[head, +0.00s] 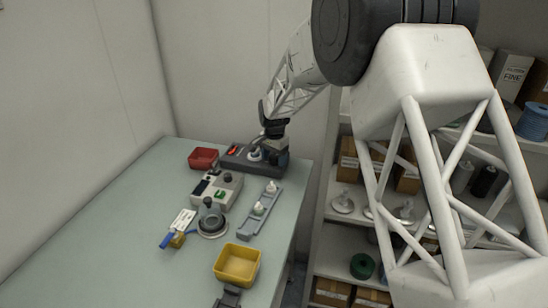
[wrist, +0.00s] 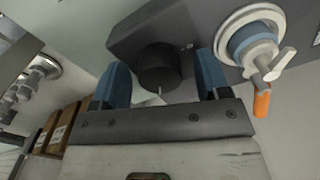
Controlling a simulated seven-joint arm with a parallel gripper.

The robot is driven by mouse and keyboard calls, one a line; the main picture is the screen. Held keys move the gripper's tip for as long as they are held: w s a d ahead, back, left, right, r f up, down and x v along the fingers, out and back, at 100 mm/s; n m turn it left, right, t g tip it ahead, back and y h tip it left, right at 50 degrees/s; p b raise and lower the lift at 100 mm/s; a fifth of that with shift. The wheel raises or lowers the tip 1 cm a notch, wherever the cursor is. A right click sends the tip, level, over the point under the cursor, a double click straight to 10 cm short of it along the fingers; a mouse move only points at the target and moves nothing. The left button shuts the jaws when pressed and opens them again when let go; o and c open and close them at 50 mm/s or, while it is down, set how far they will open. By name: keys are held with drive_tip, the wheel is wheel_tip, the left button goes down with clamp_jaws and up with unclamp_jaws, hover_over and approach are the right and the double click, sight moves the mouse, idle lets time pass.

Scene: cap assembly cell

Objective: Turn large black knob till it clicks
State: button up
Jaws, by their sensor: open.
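The large black knob (wrist: 160,66) is a dark round cylinder on a dark grey housing (wrist: 125,35) in the wrist view. My gripper (wrist: 162,78) is open, with one blue finger to the left of the knob and one to the right. Gaps show on both sides of the knob, and I cannot tell how far its tips reach along it. In the head view my gripper (head: 276,146) is at the right end of the dark housing (head: 236,162) and hides the knob there.
A white handle on a blue ring with an orange tip (wrist: 262,98) stands on the housing, right of my gripper. In the head view a red bin (head: 203,158), grey device (head: 228,190), grey rail (head: 252,222) and yellow bin (head: 237,281) are nearby. The table's left is clear.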

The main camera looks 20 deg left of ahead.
sight(274, 156)
drive_tip(key=shift+r, duration=0.1)
drive_tip(key=shift+r, duration=3.8)
drive_tip(key=shift+r, duration=0.1)
